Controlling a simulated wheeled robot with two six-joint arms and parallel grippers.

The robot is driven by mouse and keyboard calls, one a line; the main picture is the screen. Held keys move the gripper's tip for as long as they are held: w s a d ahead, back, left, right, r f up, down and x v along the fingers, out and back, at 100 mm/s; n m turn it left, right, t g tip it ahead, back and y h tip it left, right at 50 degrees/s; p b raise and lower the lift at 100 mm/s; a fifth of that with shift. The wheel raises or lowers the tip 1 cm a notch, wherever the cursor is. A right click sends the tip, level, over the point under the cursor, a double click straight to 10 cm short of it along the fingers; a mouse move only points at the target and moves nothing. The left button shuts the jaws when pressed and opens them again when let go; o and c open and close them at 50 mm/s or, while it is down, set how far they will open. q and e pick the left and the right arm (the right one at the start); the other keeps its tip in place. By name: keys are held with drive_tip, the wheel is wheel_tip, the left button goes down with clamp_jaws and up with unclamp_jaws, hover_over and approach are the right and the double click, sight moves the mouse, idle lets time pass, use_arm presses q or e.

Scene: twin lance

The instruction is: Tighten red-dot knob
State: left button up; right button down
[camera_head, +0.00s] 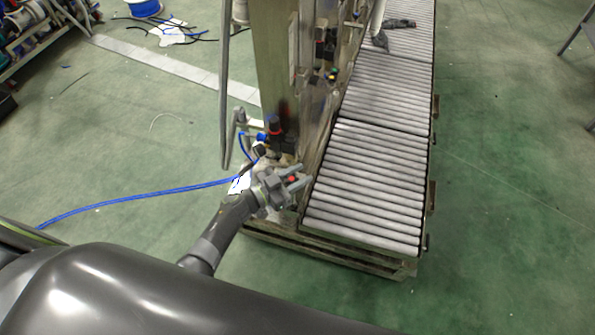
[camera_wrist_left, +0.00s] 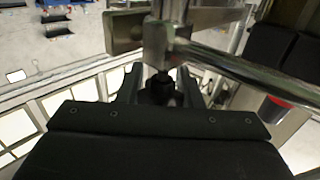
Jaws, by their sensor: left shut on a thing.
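My left gripper (camera_head: 297,180) is at the lower side of the machine frame, by the near left corner of the roller conveyor. A small red dot (camera_head: 292,179) shows between its fingers. In the left wrist view, the two dark fingers stand on either side of a black knob (camera_wrist_left: 160,88), and the gripper is shut on it. The knob sits below a metal clamp joint (camera_wrist_left: 157,45) with rods running off it. No red shows on the knob from that side, and its lower part is hidden. My right gripper is not in view.
The roller conveyor (camera_head: 366,190) lies right of the gripper. A tall metal column (camera_head: 277,60) rises behind it. A blue hose (camera_head: 150,191) runs along the floor at left. A red-ended dark cylinder (camera_wrist_left: 277,107) is right of the fingers in the wrist view.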

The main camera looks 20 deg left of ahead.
use_arm(q)
drive_tip(key=shift+s+d+m+g+h+b, duration=0.1)
drive_tip(key=shift+s+m+g+h+b, duration=0.2)
drive_tip(key=shift+m+g+h+b, duration=1.3)
drive_tip(key=shift+s+d+m+g+h+b, duration=0.1)
drive_tip(key=shift+s+m+g+h+b, duration=0.25)
drive_tip(key=shift+m+g+b, duration=2.55)
drive_tip(key=shift+s+d+m+g+h+p, duration=0.2)
drive_tip(key=shift+m+g+h, duration=0.95)
drive_tip(key=shift+g, duration=2.65)
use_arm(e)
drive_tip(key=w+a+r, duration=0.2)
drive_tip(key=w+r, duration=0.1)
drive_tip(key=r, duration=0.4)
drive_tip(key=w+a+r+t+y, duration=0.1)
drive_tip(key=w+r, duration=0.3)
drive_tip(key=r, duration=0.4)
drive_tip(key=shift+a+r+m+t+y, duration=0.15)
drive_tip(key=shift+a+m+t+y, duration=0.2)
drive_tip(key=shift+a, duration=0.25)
use_arm(q)
drive_tip(key=shift+s+a, duration=0.1)
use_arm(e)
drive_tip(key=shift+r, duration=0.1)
use_arm(q)
drive_tip(key=o, duration=1)
